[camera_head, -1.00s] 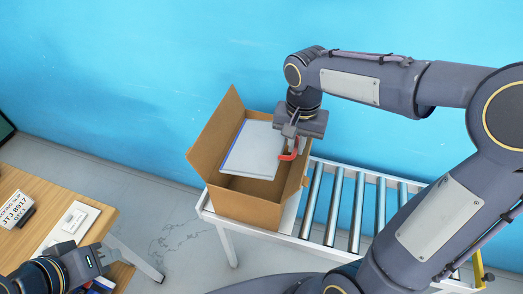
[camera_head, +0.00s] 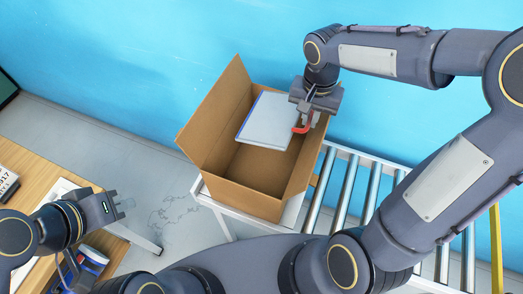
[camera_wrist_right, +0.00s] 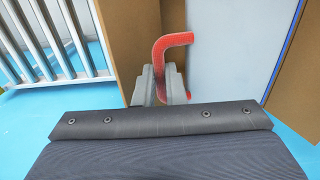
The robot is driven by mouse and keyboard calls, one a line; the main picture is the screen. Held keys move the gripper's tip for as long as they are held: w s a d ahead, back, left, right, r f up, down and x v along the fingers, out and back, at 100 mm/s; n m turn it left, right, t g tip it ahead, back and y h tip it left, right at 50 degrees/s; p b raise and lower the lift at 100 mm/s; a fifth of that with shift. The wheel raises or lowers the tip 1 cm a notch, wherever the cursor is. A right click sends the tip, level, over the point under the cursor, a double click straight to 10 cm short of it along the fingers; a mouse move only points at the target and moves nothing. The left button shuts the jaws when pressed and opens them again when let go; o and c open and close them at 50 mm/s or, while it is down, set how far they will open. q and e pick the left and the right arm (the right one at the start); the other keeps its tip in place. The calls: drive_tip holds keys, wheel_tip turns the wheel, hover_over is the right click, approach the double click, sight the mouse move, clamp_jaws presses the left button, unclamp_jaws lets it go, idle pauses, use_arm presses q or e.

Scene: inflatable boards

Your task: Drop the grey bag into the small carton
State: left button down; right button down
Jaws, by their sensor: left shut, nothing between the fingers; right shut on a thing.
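The grey bag (camera_head: 268,122), a flat pale panel with a blue edge and a red handle (camera_head: 301,129), hangs at the open mouth of the brown carton (camera_head: 245,198). My right gripper (camera_head: 309,112) is shut on it at the red handle, by the carton's right wall. In the right wrist view the fingers (camera_wrist_right: 160,86) close on the red handle (camera_wrist_right: 163,58), with the bag's pale face (camera_wrist_right: 235,40) beside them. Whether the bag touches the carton floor cannot be told. My left gripper (camera_head: 124,206) is shut and empty, left of the carton.
The carton stands at the left end of a roller conveyor (camera_head: 345,190), its tall flap (camera_head: 215,115) raised at the left. A wooden table (camera_head: 35,175) with papers and other items is at the left. A blue wall (camera_head: 120,60) lies behind.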

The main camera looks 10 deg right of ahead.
drive_tip(key=shift+f+b, duration=1.2)
drive_tip(key=shift+f, duration=0.8)
drive_tip(key=c, duration=1.4)
unclamp_jaws()
drive_tip(key=shift+c, duration=0.2)
wheel_tip(320, 180, up, 8)
drive_tip(key=shift+f, duration=0.1)
